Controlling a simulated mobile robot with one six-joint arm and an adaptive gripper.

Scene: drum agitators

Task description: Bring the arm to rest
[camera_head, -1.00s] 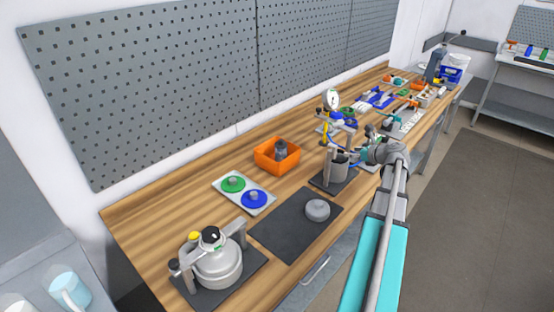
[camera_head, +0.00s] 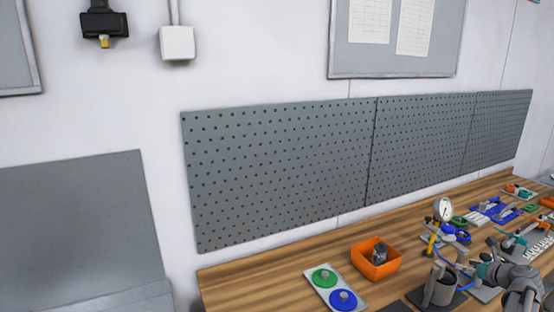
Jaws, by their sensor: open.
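My arm shows only at the lower right edge of the head view, with its grey wrist above the bench. My gripper (camera_head: 466,269) points left from the wrist, close to a grey cylindrical holder (camera_head: 440,287) on a dark mat. The jaws are small in the view and look open, with nothing seen held in them. I cannot tell whether the gripper touches the holder. The rest of my arm is cut off by the frame.
An orange bin (camera_head: 366,270) with a dark part stands on the wooden bench (camera_head: 262,278). Beside it is a tray with a green disc (camera_head: 324,277) and a blue disc (camera_head: 343,299). A dial gauge (camera_head: 443,209) stands behind my gripper. Pegboards (camera_head: 280,165) line the wall.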

